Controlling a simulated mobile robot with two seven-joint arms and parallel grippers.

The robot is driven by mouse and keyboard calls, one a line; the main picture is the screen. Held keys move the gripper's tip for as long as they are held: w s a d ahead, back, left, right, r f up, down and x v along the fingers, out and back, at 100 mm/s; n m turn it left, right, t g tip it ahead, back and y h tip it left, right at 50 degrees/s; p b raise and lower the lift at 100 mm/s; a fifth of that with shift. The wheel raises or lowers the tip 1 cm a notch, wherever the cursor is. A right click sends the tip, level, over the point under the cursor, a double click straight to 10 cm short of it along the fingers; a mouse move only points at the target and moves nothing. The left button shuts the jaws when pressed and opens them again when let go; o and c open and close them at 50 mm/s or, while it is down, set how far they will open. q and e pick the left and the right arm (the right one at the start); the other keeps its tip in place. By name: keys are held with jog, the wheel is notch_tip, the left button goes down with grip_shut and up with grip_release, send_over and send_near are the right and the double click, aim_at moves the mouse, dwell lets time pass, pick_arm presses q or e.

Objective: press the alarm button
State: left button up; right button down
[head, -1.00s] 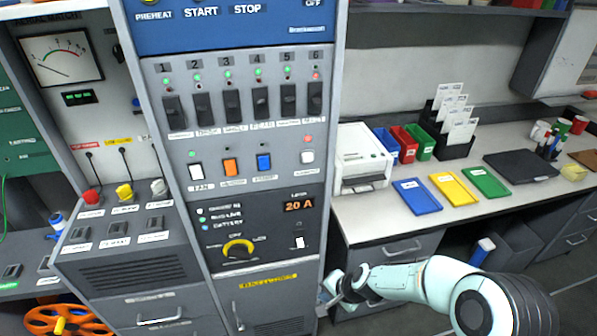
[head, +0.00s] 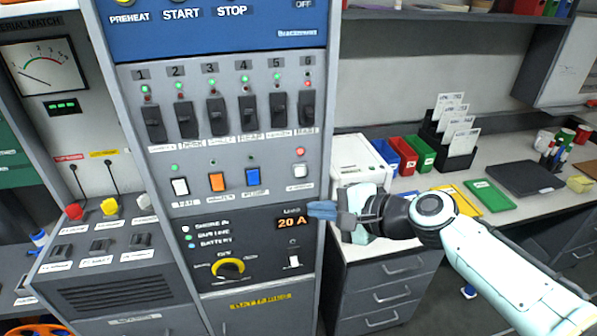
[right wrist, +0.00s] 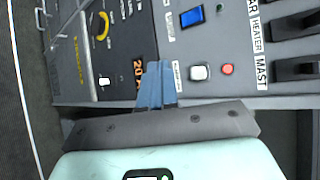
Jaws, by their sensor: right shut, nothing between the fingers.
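The panel's second row holds a white rocker (head: 180,187), an orange one (head: 217,182), a blue one (head: 253,177) and, at the right end, a white button (head: 299,170) under a lit red lamp (head: 299,151). The labels are too small to read surely, so I cannot tell which is the alarm button. My right gripper (head: 312,209) is shut and empty, its blue fingertips at the panel's right edge below the white button. In the right wrist view the fingertips point beside the white button (right wrist: 199,73) and its red lamp (right wrist: 227,69). My left gripper is out of view.
The upper row of black switches (head: 216,115) lies above. A 20 A display (head: 292,222), a small white switch (head: 293,260) and a yellow-ringed knob (head: 228,268) lie below. A counter (head: 400,215) with trays and a white device (head: 360,160) stands right of the panel.

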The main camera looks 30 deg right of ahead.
aim_at(301, 171)
jog(key=shift+w+d+p, duration=0.35)
jog(key=shift+w+p, duration=0.05)
jog(key=shift+w, duration=1.05)
jog(key=shift+w+d+p, duration=0.35)
jog(key=shift+w+p, duration=0.05)
jog(key=shift+w, duration=1)
jog(key=shift+w+d+p, duration=0.35)
jog(key=shift+w+p, duration=0.05)
jog(key=shift+w, duration=1.05)
jog(key=shift+w, duration=0.1)
jog(key=shift+w, duration=0.35)
jog(key=shift+w+d, duration=0.15)
jog(key=shift+w, duration=0.2)
jog(key=shift+s, duration=0.15)
jog(key=shift+s+a, duration=0.2)
jog(key=shift+s, duration=0.5)
